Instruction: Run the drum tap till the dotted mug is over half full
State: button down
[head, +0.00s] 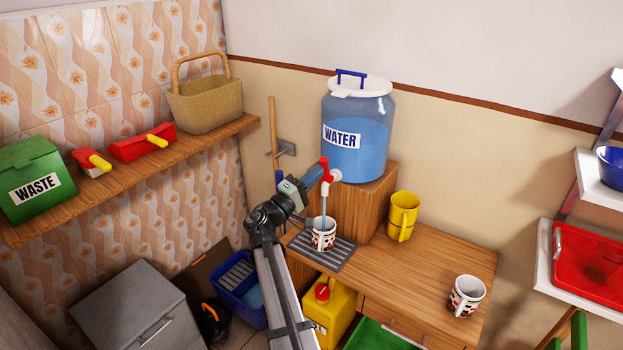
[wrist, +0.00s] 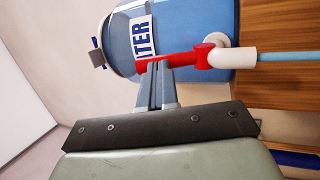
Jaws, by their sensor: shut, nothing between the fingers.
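The clear blue water drum (head: 358,130), labelled WATER, stands on a wooden block. Its tap has a red handle (head: 324,168) and a white spout; both show in the wrist view, with the red handle (wrist: 172,63) crossing my fingertips. A blue stream (head: 323,208) runs down from the spout into a white mug with red and black markings (head: 323,240) on the grey drip tray (head: 340,258). A similar mug (head: 466,297) stands at the counter's right. I cannot tell which is dotted, nor the water level. My gripper (wrist: 157,66) is shut and empty, its tips at the handle.
A yellow can (head: 335,305) is below the counter. The counter (head: 425,270) is clear between the tray and the right mug. A shelf (head: 130,170) runs along the left wall.

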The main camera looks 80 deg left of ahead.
jog(key=shift+w+a+r+n+g+h, duration=0.2)
jog(key=shift+w+a+r+g+h, duration=0.2)
jog(key=shift+g, duration=0.2)
jog(key=shift+w+a+r+n+g+h, duration=0.15)
jog(key=shift+a+r+n+g+h, duration=0.1)
jog(key=shift+r+g, duration=0.3)
jog(key=shift+f, duration=0.1)
jog(key=r+v, duration=0.1)
jog(key=v, duration=1.3)
jog(key=shift+d+r, duration=0.1)
jog(key=shift+r, duration=0.05)
